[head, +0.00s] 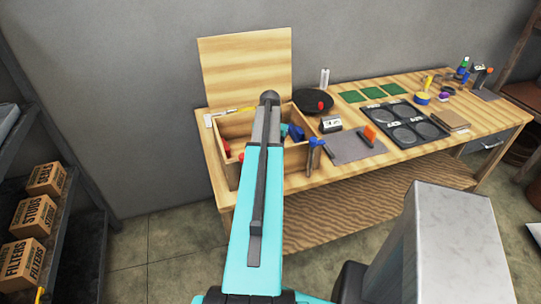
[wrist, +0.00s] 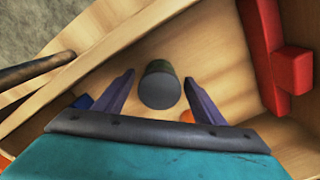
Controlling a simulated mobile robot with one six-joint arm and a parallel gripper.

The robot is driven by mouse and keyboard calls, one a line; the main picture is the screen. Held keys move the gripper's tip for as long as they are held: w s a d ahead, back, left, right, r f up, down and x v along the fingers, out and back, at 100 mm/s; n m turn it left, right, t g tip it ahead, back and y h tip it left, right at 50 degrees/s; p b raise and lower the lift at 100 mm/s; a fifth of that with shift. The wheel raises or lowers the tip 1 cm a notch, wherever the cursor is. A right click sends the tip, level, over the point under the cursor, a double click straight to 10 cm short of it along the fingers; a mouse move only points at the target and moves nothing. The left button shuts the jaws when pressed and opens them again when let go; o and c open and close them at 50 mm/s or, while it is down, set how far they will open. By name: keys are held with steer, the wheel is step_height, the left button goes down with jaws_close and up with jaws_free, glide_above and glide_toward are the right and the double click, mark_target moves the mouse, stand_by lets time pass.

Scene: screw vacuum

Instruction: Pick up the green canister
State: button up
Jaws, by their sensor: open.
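The canister (wrist: 161,88) shows in the wrist view as a short dark cylinder with a grey round top and a dark greenish side. It stands on the wooden floor of the open box (head: 290,178). My gripper (wrist: 159,77) is open, with one finger on each side of the canister in the picture. A gap shows on both sides, and I cannot tell how far down the fingers reach. In the head view my arm covers the middle of the box and hides the canister and gripper.
Red blocks (wrist: 267,50) lie along the box's right side in the wrist view. A small orange thing (wrist: 187,116) and a blue thing (wrist: 83,101) lie near the fingers. The box's lid (head: 246,72) stands open. The workbench (head: 345,170) holds trays and tools to the right.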

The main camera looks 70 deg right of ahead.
stand_by(0.3)
steer(key=c, duration=1.1)
steer(key=shift+r, duration=0.1)
steer(key=shift+r+b, duration=1.4)
steer(key=shift+r, duration=3.55)
